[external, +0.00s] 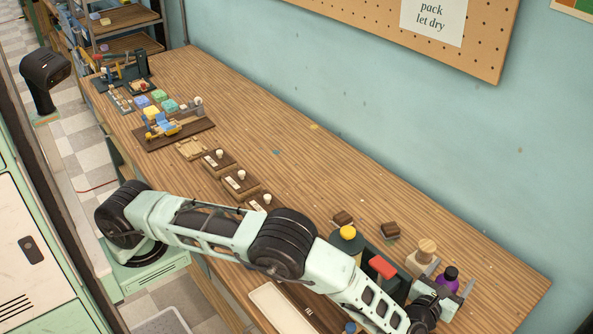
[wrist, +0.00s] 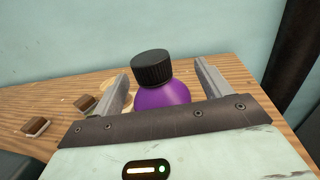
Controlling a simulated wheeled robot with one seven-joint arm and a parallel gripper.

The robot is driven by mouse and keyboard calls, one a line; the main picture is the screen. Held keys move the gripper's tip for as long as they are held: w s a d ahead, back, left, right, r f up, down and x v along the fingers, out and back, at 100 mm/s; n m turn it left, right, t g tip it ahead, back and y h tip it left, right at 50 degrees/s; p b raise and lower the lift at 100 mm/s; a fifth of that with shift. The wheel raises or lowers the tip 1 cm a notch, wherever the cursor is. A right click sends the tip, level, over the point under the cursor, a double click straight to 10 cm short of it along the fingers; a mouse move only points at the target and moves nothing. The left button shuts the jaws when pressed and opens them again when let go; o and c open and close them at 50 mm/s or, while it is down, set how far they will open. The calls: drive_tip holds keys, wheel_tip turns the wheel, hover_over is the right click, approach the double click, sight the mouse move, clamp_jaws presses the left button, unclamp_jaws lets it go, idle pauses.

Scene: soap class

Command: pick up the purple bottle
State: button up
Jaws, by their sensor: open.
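The purple bottle (external: 447,281) with a black cap stands upright near the right end of the wooden workbench. In the wrist view the purple bottle (wrist: 162,95) shows its ribbed black cap and rounded shoulder between the two fingers. My gripper (external: 445,287) is open, with one finger on each side of the bottle. In the wrist view my gripper (wrist: 168,80) shows a gap between each finger and the cap. The bottle's lower part is hidden behind the gripper body, so I cannot tell whether the fingers touch it there.
A dark tray (external: 376,251), a red-topped item (external: 382,267), a yellow ball-shaped top (external: 348,232) and brown blocks (external: 390,231) are nearby.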

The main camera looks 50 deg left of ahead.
drive_tip(key=shift+w, duration=0.2)
drive_tip(key=shift+r, duration=0.1)
drive_tip(key=c, duration=1.7)
